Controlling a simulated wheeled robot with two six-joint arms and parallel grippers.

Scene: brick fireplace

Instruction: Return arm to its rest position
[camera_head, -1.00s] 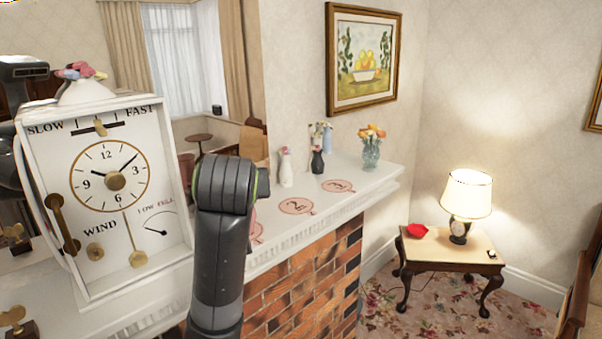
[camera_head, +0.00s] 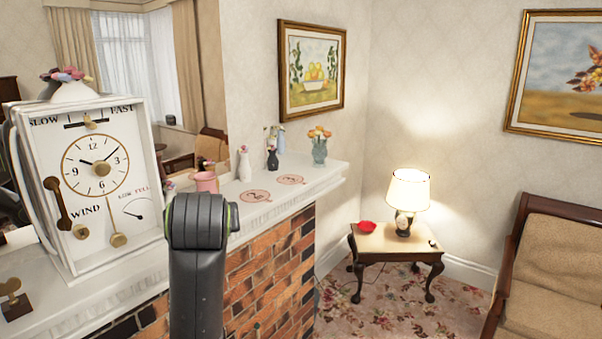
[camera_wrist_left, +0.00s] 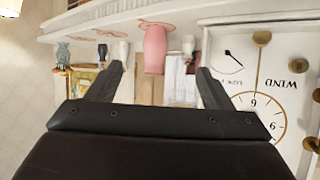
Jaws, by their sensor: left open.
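My left arm (camera_head: 198,262) rises from the bottom of the head view, in front of the mantel and its brick front. Its gripper cannot be made out there. In the left wrist view, which is upside down, my left gripper (camera_wrist_left: 160,69) has its two dark fingers spread wide. Nothing is held between them. A pink cup (camera_wrist_left: 156,48) on the mantel shows beyond the gap, apart from the fingers. My right arm and gripper are not in view.
A white clock box (camera_head: 95,185) stands on the mantel (camera_head: 300,197) at left. The pink cup (camera_head: 204,182), a white bottle (camera_head: 245,165) and vases stand farther along. A side table (camera_head: 385,243) with a lit lamp (camera_head: 408,190) and an armchair (camera_head: 555,262) are at right.

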